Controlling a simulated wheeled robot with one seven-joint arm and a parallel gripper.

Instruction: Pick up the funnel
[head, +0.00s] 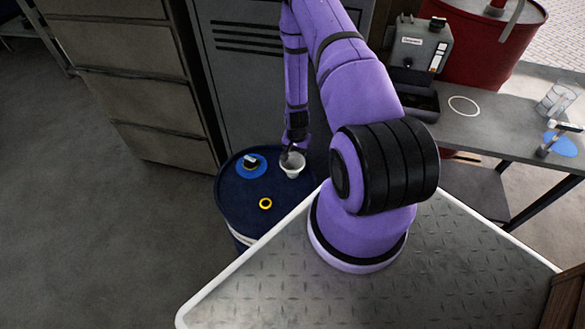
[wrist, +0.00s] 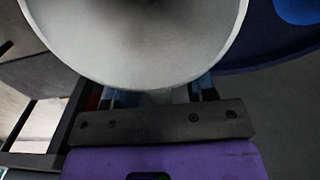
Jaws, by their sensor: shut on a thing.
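The funnel (head: 292,170) is a small pale grey-white cone at the upper right of the blue drum's top in the head view. In the wrist view the funnel (wrist: 150,50) fills the upper middle, with its wide mouth facing the camera and a dark centre. My gripper (head: 291,156) reaches down to it from above. In the wrist view my gripper (wrist: 150,97) is shut on the funnel's near side. The fingertips are mostly hidden behind the funnel. I cannot tell whether the funnel touches the drum top.
The blue drum (head: 232,202) carries a blue disc (head: 251,172) with a small item on it and a yellow ring (head: 265,203). A grey cabinet stands behind, drawers (head: 150,100) at left. A workbench (head: 480,140) at right holds a grey device, a glass jar and a hammer-like tool.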

